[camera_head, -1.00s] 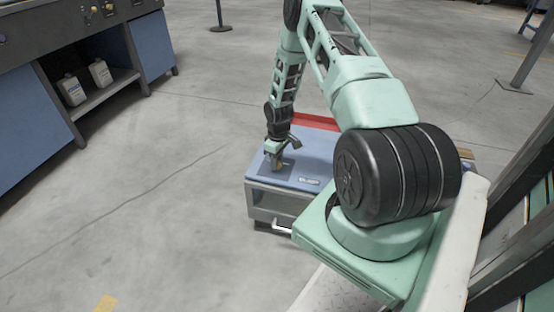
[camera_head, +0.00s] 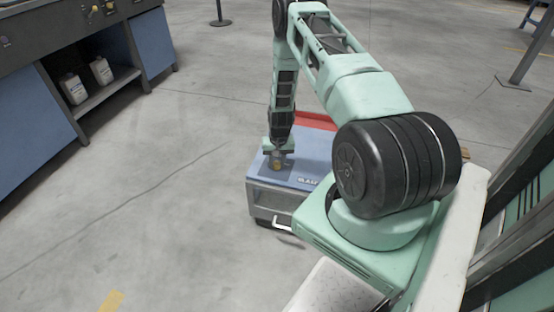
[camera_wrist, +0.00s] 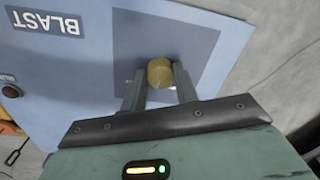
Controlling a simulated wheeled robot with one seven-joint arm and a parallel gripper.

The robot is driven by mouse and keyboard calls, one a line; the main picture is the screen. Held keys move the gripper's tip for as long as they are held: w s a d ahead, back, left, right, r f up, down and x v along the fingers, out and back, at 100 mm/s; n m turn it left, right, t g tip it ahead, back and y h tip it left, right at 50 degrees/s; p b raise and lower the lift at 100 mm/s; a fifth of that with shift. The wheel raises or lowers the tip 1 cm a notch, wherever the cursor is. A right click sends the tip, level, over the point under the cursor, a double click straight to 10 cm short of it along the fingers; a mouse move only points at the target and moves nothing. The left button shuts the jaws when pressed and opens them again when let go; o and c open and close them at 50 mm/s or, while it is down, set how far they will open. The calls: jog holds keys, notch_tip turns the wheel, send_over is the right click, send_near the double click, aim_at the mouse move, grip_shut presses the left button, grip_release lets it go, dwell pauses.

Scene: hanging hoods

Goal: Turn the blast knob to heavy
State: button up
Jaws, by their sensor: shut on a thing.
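The blast knob is a round yellow-brown knob (camera_wrist: 160,72) on a darker grey-blue square of the blue panel (camera_wrist: 85,75). In the wrist view the panel carries the word BLAST, seen upside down at the upper left. My gripper (camera_wrist: 160,88) has its two fingers on either side of the knob and is shut on it. In the head view my gripper (camera_head: 277,160) points down onto the top of the blue box (camera_head: 300,178), with the knob small between the fingers. Any setting marks around the knob are too small or hidden to read.
A dark round button (camera_wrist: 12,91) sits on the panel's left in the wrist view. A red strip (camera_head: 318,121) lies behind the box. A workbench with white jugs (camera_head: 101,70) stands at the upper left. The floor left of the box is clear.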

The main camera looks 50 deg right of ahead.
aim_at(279, 164)
jog(key=m+p, duration=0.1)
jog(key=m, duration=0.3)
jog(key=shift+m, duration=0.3)
jog(key=shift+m+p, duration=0.35)
jog(key=shift+m, duration=1.55)
jog(key=o, duration=1)
jog(key=r+p, duration=0.1)
jog(key=r, duration=0.4)
jog(key=r+p, duration=0.1)
jog(key=r, duration=0.5)
jog(key=s+r+p, duration=0.1)
jog(key=r, duration=0.5)
jog(key=shift+r+p, duration=0.2)
jog(key=shift+p, duration=0.1)
